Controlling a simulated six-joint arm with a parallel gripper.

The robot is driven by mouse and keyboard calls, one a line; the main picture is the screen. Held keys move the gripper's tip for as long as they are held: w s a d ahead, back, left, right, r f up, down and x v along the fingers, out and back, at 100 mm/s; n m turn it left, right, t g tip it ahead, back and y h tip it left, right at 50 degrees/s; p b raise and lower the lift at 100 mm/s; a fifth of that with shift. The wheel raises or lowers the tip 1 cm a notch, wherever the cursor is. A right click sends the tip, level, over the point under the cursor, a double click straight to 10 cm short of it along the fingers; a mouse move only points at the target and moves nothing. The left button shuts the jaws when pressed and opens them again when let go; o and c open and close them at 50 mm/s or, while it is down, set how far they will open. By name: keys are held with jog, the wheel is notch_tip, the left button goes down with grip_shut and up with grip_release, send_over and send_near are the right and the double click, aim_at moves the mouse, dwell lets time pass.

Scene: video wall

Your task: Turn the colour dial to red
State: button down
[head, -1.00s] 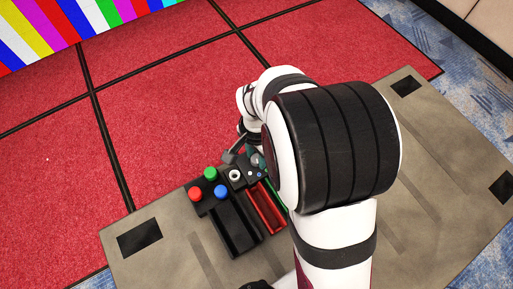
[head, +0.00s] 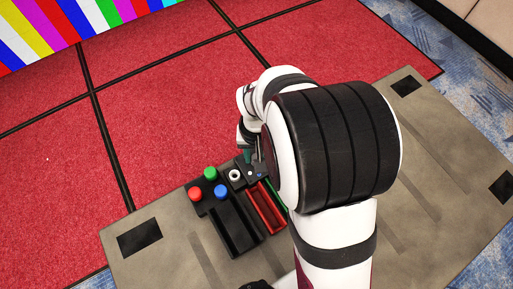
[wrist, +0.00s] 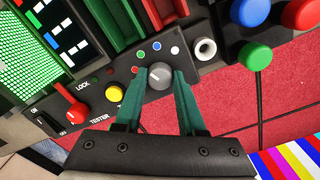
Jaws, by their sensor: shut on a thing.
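The colour dial is a round grey knob (wrist: 159,76) on a black panel. In the wrist view, coloured dots arc around its far side: red (wrist: 135,70), green (wrist: 141,54), blue (wrist: 156,46) and white (wrist: 174,50). My gripper (wrist: 160,80) has its two green fingers on either side of the knob, shut on it. A faint pale mark shows on the knob; exactly which dot it faces is hard to tell. In the head view my gripper (head: 247,156) stands over the panel, and my arm hides the dial.
Beside the dial are a white ring socket (wrist: 204,48) and red, green and blue push buttons (head: 209,182). Red and black trays (head: 236,228) lie nearby. A striped video wall (head: 60,30) stands beyond.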

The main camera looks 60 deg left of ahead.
jog(key=n, duration=0.7)
dwell(0.6)
jog(key=c, duration=0.5)
grip_release()
notch_tip(320, 180, up, 16)
jog(key=shift+f, duration=0.1)
